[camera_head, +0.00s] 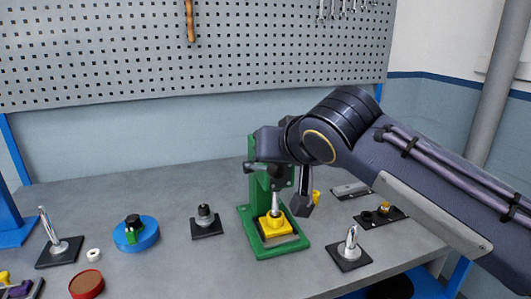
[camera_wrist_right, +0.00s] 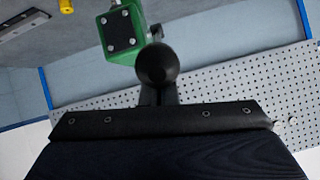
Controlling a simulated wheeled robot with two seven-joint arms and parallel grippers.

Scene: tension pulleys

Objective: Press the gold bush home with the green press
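The green press (camera_head: 259,187) stands upright mid-table on a green base. Its silver ram (camera_head: 275,198) comes down over a yellow block (camera_head: 273,223) on the base and appears to meet its top. Whether the gold bush is in that block is hidden; a small gold piece (camera_head: 384,208) sits on a dark plate at right. My right gripper (camera_head: 273,143) is at the top of the press, by its lever. In the right wrist view a black ball knob (camera_wrist_right: 157,63) stands in front of the gripper's body, with the press's green top (camera_wrist_right: 121,34) behind. Fingertips are not clear. My left gripper is not in view.
Left of the press are a black holder (camera_head: 206,220), a blue round stand (camera_head: 135,235), a red dish (camera_head: 87,284) and a silver post on a plate (camera_head: 57,246). Another silver post (camera_head: 350,246) stands right. A pegboard (camera_head: 120,50) closes the back.

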